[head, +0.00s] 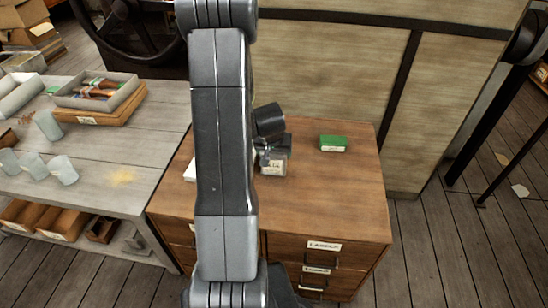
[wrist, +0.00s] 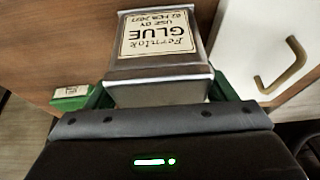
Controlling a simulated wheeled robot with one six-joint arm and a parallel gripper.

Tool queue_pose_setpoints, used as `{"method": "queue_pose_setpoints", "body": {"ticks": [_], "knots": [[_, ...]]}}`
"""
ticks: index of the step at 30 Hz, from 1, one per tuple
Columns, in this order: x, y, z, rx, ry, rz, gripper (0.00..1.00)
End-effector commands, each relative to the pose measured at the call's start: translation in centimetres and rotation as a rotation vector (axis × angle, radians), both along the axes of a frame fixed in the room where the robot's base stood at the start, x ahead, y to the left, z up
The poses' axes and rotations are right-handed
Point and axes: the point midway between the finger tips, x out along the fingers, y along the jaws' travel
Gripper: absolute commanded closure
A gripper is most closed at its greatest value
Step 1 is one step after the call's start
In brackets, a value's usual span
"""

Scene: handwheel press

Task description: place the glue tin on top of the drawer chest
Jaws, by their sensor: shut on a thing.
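The glue tin (wrist: 160,62) is a grey metal tin with a cream label reading "GLUE", upside down in the wrist view. My gripper (wrist: 160,92) is shut on it, with a finger on either side. In the head view my gripper (head: 272,152) holds the tin (head: 273,167) over the top of the wooden drawer chest (head: 335,195). My arm hides part of the chest top. I cannot tell whether the tin's base touches the wood.
A green box (head: 333,143) stands on the chest top, right of the tin. A white object (head: 189,171) shows partly behind my arm at left. The chest top's right front is clear. A grey workbench (head: 110,160) with cups and a tray (head: 97,100) stands at left.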

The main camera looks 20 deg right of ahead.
Motion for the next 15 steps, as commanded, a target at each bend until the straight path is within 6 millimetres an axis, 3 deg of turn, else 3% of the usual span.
{"method": "queue_pose_setpoints", "body": {"ticks": [1,3,15], "knots": [[-0.02,-0.01,-1.17,0.0,0.001,0.001,0.62],[0.01,-0.01,-1.61,0.0,0.0,0.0,0.62],[0.06,-0.01,-1.88,0.0,-0.001,0.0,0.62]]}}
